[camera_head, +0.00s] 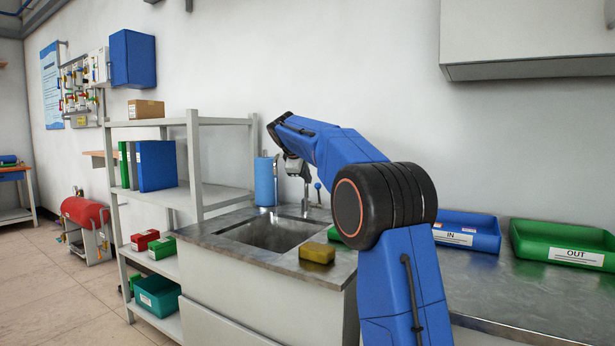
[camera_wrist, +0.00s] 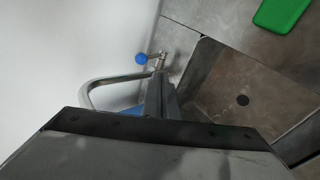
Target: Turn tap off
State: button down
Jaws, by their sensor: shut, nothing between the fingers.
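The tap is a metal faucet at the back of the sink. In the wrist view its bent spout (camera_wrist: 92,88) runs along the wall side, and its lever ends in a blue knob (camera_wrist: 141,58). The knob (camera_head: 318,186) also shows in the head view, just right of the faucet (camera_head: 305,200). My gripper (camera_head: 303,175) is shut and empty, pointing down over the faucet. In the wrist view the closed fingers (camera_wrist: 162,82) end close to the lever's base, beside the knob; I cannot tell whether they touch. The fingers hide part of the faucet. No running water can be made out.
A yellow sponge (camera_head: 317,253) sits on the counter's front edge. A blue roll (camera_head: 265,182) stands left of the tap. Blue (camera_head: 467,229) and green (camera_head: 563,246) trays stand right. The wall is close behind.

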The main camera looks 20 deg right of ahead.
jog(key=w+d+f, duration=0.4)
jog(key=w+d, duration=0.2)
jog(key=shift+w+d+f, duration=0.2)
jog(key=shift+w, duration=0.05)
dwell(0.3)
jog(key=d, duration=0.1)
jog(key=w+r, duration=0.1)
jog(key=d, duration=0.1)
jog(key=shift+w+d+r, duration=0.25)
jog(key=shift+w+d, duration=0.1)
jog(key=shift+w, duration=0.05)
